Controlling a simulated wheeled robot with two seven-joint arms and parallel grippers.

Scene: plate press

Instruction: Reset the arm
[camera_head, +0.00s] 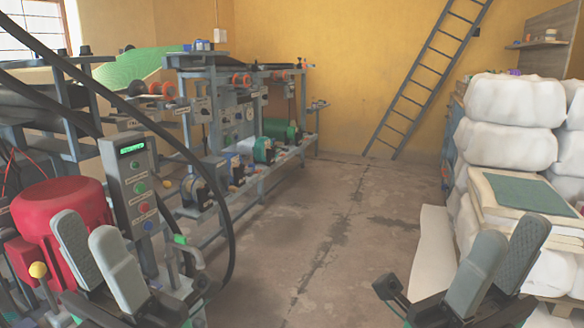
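My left gripper (87,228) is at the lower left, with its two grey fingers pointing up and parted. Nothing shows between them. It is in front of the red motor housing (50,212) and to the left of and below the grey control box (128,180); I cannot tell whether it touches either. My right gripper (511,232) is at the lower right, its two fingers also up and parted, with nothing seen between them. It appears in front of the stacked white sacks (513,101).
A long machine bench (213,110) with rollers and motors stands at the left back. A black cable (190,155) arcs across the left side. A ladder (426,75) leans on the yellow back wall. The concrete floor (335,215) is clear in the middle.

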